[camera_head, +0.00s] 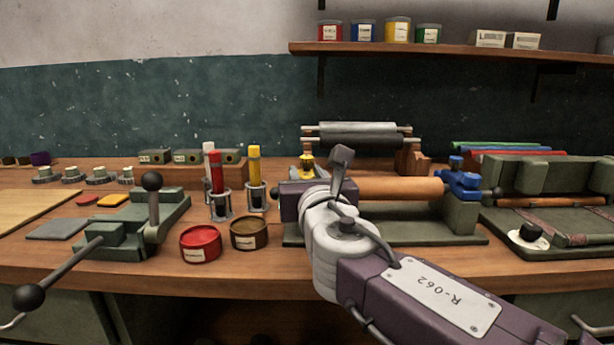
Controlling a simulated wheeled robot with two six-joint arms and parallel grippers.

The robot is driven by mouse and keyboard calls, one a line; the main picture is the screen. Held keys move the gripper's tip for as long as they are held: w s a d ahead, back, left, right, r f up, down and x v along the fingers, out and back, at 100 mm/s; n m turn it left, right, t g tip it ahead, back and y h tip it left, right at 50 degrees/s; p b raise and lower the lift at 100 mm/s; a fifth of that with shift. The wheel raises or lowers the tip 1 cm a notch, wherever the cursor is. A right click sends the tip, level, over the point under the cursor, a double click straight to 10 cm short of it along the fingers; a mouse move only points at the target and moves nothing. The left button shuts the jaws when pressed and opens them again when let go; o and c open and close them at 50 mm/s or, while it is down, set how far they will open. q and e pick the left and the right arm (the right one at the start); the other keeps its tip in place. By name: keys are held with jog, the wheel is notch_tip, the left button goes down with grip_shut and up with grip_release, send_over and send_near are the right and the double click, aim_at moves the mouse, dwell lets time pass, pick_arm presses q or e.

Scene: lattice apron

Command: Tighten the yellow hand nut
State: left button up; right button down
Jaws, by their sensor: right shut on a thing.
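The yellow hand nut (307,161) shows as a small yellow knob at the left end of the roller stand, just above my right gripper. My right gripper (303,186) reaches in from the lower right and is shut on the nut. Its purple body and grey wrist hide the fingertips and the lower part of the left mount. The orange-brown roller (400,189) lies across the stand. A blue hand nut (456,161) tops the blue mount (463,181) at the roller's right end. My left gripper is not in view.
A red tin (200,244) and a brown tin (249,234) stand left of my arm. Behind them are red (217,173) and yellow (254,166) tubes in holders. A lever press (130,232) is at left, a green-grey press (550,185) at right.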

jog(key=m+h, duration=0.1)
jog(key=h+p, duration=0.1)
jog(key=shift+a+r+m+h, duration=0.15)
jog(key=shift+a+m+h, duration=0.1)
jog(key=shift+m+h, duration=0.15)
jog(key=m+g+h+p, duration=0.1)
jog(key=m+h+p, duration=0.2)
jog(key=h+p, duration=0.2)
jog(key=m+g+h+p, duration=0.2)
jog(key=m+h+p, duration=0.2)
jog(key=p, duration=0.5)
jog(key=shift+d+r+h, duration=0.15)
jog(key=shift+r+h, duration=0.05)
jog(key=shift+h, duration=0.9)
jog(key=shift+f+m+g+h+p, duration=0.3)
jog(key=shift+m+g+h+p, duration=0.3)
jog(key=shift+p, duration=0.45)
jog(key=c, duration=1)
grip_release()
jog(key=shift+w+d, duration=0.1)
jog(key=shift+c, duration=0.2)
